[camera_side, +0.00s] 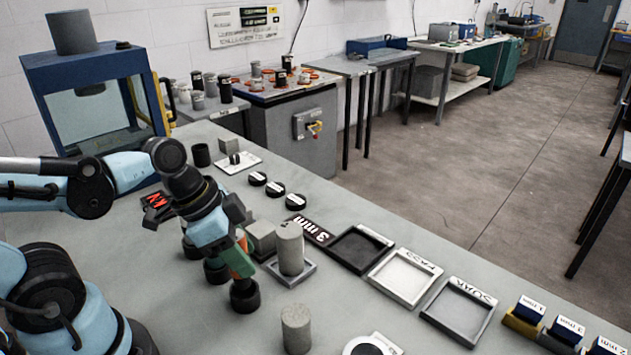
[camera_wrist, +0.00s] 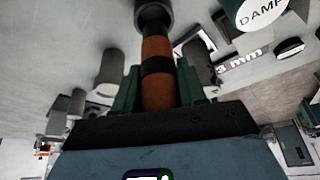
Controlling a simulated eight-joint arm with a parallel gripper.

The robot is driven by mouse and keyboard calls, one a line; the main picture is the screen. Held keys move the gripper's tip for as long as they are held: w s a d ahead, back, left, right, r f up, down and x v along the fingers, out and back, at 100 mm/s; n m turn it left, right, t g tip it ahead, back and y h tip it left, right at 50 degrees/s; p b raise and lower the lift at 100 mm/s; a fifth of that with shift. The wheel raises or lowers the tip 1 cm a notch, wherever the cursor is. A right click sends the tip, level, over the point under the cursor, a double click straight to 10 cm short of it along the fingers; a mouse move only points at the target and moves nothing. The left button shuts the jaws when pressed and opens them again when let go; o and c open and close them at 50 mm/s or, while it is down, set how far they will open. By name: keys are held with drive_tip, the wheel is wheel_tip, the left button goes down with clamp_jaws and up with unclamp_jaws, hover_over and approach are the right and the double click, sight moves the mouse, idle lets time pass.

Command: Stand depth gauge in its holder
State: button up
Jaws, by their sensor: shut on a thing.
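My gripper (camera_side: 240,262) points down over the bench, its green fingers shut on an orange-brown handle with a black band, which I take to be the depth gauge (camera_wrist: 158,88). In the side view the fingers mostly hide it. A short black cylinder (camera_side: 245,296) shows directly below the fingers; the wrist view also shows a dark round end (camera_wrist: 153,14) in line with the handle. I cannot tell whether this is a holder cup around the gauge or part of the gauge itself. The gauge looks roughly upright.
A grey concrete cylinder (camera_side: 290,248) on a square plate and a grey block (camera_side: 262,237) stand close right of my gripper. Another cylinder (camera_side: 296,328) stands in front. Black cups (camera_side: 217,270) are behind left. Trays (camera_side: 403,277) lie to the right.

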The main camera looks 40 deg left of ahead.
drive_tip(key=shift+f, duration=2.15)
drive_tip(key=shift+f, duration=0.1)
drive_tip(key=o, duration=1)
drive_tip(key=shift+o, duration=0.2)
drive_tip(key=v, duration=0.7)
drive_tip(key=shift+r, duration=0.35)
drive_tip(key=shift+s, duration=0.1)
